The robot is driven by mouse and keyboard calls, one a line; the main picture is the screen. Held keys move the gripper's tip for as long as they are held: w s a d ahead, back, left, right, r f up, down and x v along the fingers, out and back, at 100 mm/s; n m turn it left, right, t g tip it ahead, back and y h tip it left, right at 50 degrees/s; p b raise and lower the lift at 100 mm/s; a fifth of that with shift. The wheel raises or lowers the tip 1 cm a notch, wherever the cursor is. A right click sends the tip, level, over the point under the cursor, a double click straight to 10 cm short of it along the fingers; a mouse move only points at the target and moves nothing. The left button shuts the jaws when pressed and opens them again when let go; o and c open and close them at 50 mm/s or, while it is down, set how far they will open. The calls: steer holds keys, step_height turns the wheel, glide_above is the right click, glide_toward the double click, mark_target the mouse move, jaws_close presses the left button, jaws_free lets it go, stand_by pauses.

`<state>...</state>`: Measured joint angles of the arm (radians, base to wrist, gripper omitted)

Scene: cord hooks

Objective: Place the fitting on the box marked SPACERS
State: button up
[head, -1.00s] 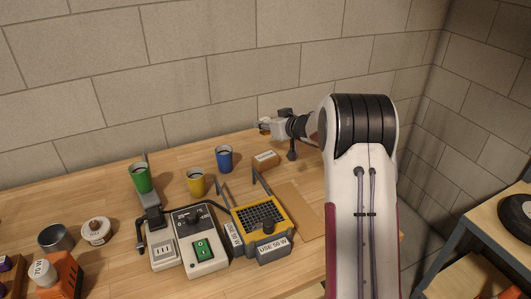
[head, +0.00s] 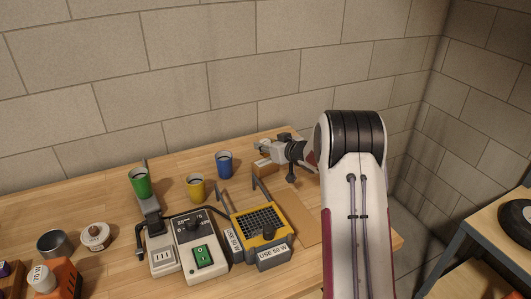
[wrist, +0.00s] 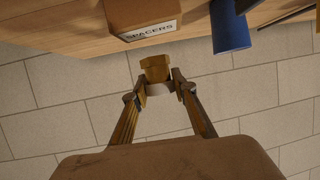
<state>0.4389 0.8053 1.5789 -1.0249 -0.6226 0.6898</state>
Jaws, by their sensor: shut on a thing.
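The box marked SPACERS (head: 262,169) is a small brown box with a white label. It stands near the back of the bench in the head view, and its label shows at the top of the wrist view (wrist: 150,32). My gripper (head: 268,148) is just above the box in the head view. In the wrist view my gripper (wrist: 160,88) is shut on the fitting (wrist: 155,67), a small brass-coloured piece with a pale band between the fingertips. A gap shows between fitting and box there. The fitting is too small to make out clearly in the head view.
A blue cup (head: 224,165) stands left of the box, with yellow (head: 195,188) and green (head: 140,184) cups further left. A yellow-framed soldering stand (head: 262,224) and a grey station with a green switch (head: 199,244) are in front. The block wall is close behind.

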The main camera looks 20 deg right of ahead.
steer(key=shift+f, duration=1.6)
steer(key=shift+f, duration=0.1)
steer(key=o, duration=1.1)
steer(key=shift+o, duration=0.2)
steer(key=shift+s, duration=0.1)
steer(key=shift+v, duration=0.9)
steer(key=v, duration=1)
